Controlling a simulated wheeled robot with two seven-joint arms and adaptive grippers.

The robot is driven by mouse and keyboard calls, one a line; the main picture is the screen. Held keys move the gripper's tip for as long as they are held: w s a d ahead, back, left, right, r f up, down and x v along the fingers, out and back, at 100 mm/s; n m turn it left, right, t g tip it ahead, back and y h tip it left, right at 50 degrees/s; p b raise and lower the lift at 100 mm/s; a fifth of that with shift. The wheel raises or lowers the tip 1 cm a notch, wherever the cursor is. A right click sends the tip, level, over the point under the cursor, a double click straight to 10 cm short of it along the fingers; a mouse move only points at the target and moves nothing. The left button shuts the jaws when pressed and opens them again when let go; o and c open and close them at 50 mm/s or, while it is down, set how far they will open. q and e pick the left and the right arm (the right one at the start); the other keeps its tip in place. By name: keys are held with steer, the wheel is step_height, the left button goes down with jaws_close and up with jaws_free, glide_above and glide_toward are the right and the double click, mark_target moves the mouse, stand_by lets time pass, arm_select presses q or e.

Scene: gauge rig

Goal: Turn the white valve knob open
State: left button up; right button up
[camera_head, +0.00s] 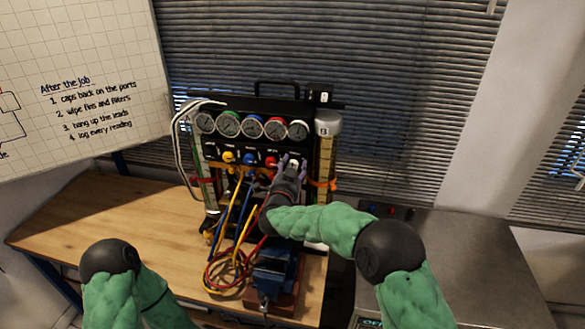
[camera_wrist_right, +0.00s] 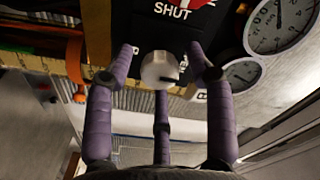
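The white valve knob (camera_wrist_right: 158,70) is round with a dark mark and shows in the right wrist view, on the rig's dark panel. In the head view my right gripper mostly covers it. My right gripper (camera_head: 291,161) is at the right end of the row of knobs on the gauge rig (camera_head: 262,104). In the wrist view its purple fingers (camera_wrist_right: 160,62) are spread on both sides of the knob and below it, with gaps showing, so it is open. A "SHUT" label (camera_wrist_right: 172,14) is above the knob there. My left gripper is out of view; only part of the left arm shows.
Several round gauges line the rig's top. Yellow, blue and red knobs sit left of my gripper. Coloured hoses (camera_head: 226,268) hang in front, beside a blue vise (camera_head: 273,268). The wooden bench (camera_head: 110,222) is clear on the left. A grey cabinet top (camera_head: 470,255) is at right.

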steer(key=v, duration=1.2)
stand_by(0.4)
